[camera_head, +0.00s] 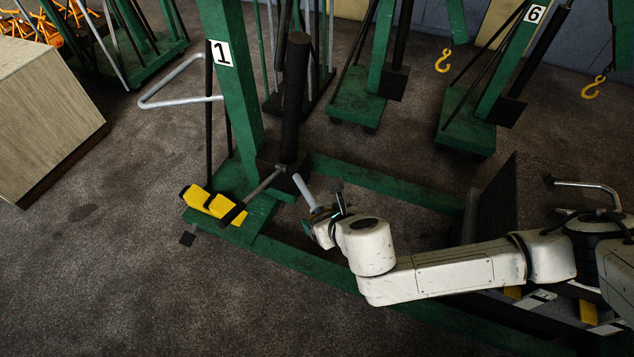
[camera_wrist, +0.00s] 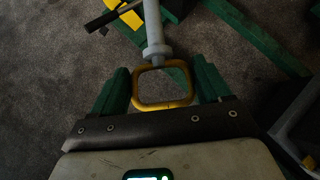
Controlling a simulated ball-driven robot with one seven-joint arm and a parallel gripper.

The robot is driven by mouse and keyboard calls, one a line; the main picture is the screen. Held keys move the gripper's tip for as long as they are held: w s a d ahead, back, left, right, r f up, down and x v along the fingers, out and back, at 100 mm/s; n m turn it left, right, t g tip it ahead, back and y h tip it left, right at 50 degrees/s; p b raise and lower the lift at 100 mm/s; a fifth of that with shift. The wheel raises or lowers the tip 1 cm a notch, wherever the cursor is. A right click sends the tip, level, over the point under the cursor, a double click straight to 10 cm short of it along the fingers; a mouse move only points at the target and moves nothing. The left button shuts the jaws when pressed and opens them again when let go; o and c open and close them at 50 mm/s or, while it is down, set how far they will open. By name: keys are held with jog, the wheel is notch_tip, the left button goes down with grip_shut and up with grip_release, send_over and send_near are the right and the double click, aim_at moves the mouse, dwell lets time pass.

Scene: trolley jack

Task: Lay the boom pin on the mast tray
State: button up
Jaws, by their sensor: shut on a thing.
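The boom pin (camera_head: 304,190) is a grey rod, tilted up and to the left, at my gripper (camera_head: 326,218). In the wrist view the pin's shaft (camera_wrist: 154,28) points away, with a collar and a yellow ring handle (camera_wrist: 162,103) at its near end. My gripper's green fingers (camera_wrist: 165,92) are shut on this ring from both sides. A green plate (camera_head: 256,214) lies at the foot of the mast marked 1 (camera_head: 232,92), left of the pin. I cannot tell for sure whether this plate is the mast tray. The pin appears apart from it.
A yellow block (camera_head: 210,203) and a black-gripped lever (camera_head: 234,213) lie at the mast's foot. A black ram (camera_head: 294,95) stands beside the mast. Green base beams (camera_head: 310,270) run along the floor. A wooden box (camera_head: 45,110) stands left. The front left carpet is clear.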

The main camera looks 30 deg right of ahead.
jog(key=shift+r, duration=0.15)
dwell(0.4)
jog(key=shift+s+r, duration=0.35)
jog(key=shift+r, duration=0.35)
jog(key=shift+s+r, duration=0.4)
jog(key=shift+r, duration=0.3)
jog(key=shift+s+r, duration=0.35)
jog(key=shift+r, duration=0.35)
jog(key=shift+w+d, duration=0.1)
